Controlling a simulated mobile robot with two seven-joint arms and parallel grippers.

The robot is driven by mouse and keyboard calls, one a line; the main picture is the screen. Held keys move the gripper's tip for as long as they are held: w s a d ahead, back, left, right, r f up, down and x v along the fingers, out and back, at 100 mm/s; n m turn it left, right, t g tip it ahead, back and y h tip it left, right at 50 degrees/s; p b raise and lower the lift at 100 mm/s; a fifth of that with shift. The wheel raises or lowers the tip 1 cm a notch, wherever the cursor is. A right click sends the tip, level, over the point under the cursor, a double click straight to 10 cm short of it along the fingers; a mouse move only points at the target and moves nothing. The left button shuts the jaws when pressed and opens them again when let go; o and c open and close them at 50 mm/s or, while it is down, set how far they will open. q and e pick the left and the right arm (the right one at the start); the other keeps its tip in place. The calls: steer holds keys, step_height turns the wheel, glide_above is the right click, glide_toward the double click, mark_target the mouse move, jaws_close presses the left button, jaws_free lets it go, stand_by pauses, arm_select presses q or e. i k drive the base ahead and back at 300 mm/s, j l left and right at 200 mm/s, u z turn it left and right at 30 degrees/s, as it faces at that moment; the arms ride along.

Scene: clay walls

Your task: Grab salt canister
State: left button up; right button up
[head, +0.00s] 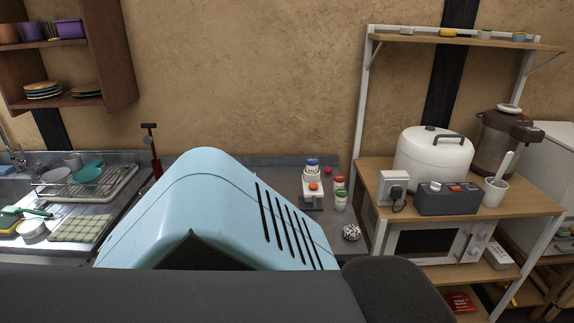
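Several small containers stand together at the right end of the grey counter (285,177). A white item with an orange spot (313,189) stands in front of the blue-lidded one. Their labels are too small to read, so I cannot tell which is the salt canister. Neither of my grippers is in view.
A large light blue slotted shape (215,205) hides much of the counter. A patterned round item (351,232) lies near the counter's right front corner. To the right, a wooden-topped shelf unit (520,205) holds a white cooker (430,160). A dish rack (120,182) stands left.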

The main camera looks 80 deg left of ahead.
mark_target(311, 163)
steer(key=u, duration=2.35)
steer(key=i+l+u, duration=0.7)
steer(key=i+l, duration=0.15)
steer(key=l, duration=0.1)
